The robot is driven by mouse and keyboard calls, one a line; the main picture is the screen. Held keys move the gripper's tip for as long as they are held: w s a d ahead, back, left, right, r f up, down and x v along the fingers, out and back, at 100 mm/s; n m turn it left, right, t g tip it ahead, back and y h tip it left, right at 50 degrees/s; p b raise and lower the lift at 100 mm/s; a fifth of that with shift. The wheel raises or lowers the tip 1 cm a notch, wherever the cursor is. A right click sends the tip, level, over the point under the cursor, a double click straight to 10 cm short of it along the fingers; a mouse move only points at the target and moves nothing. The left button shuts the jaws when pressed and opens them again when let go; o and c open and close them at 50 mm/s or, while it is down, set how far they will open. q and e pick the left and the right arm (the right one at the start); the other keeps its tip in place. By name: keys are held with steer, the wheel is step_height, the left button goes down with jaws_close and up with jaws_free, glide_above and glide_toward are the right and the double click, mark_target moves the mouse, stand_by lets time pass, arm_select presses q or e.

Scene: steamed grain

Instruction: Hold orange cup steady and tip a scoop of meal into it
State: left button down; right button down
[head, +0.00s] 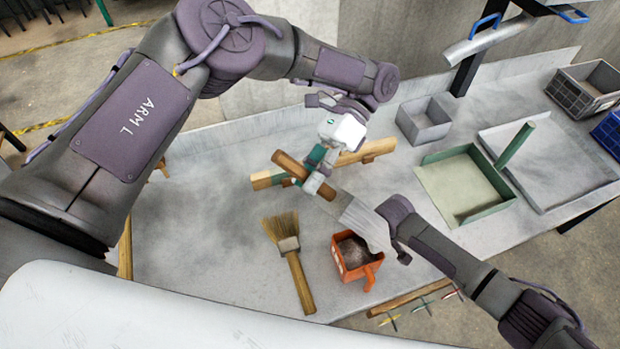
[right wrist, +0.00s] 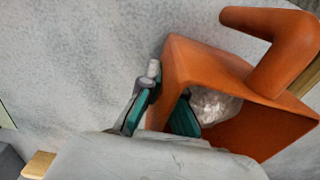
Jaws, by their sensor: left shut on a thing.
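The orange cup (head: 374,270) stands upright near the bench's front edge, with brownish-grey meal (head: 354,251) inside. In the right wrist view the cup (right wrist: 205,62) shows its thick handle and a pale, shiny heap of meal (right wrist: 216,106). My left gripper (head: 316,178) is shut on the brown wooden handle of the scoop. The scoop's grey metal pan (head: 365,226) reaches down right, over the cup's far side in the picture. My right gripper (right wrist: 165,108) has one teal finger outside the cup wall and one inside, closed on it. In the head view it is mostly hidden.
A wooden rack (head: 262,181) lies behind the scoop handle. A brush (head: 299,279) lies left of the cup. A green dustpan (head: 447,188), grey box (head: 424,125), grey tray (head: 580,182) and crates (head: 582,92) occupy the right. The bench's left part is clear.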

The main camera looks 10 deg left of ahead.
arm_select(q)
step_height(320, 180, up, 4)
steer(key=shift+r, duration=0.2)
arm_select(e)
steer(key=c, duration=1.2)
jaws_free()
steer(key=shift+c, duration=0.2)
steer(key=shift+r, duration=0.1)
step_height(320, 180, up, 12)
steer(key=shift+f, duration=0.1)
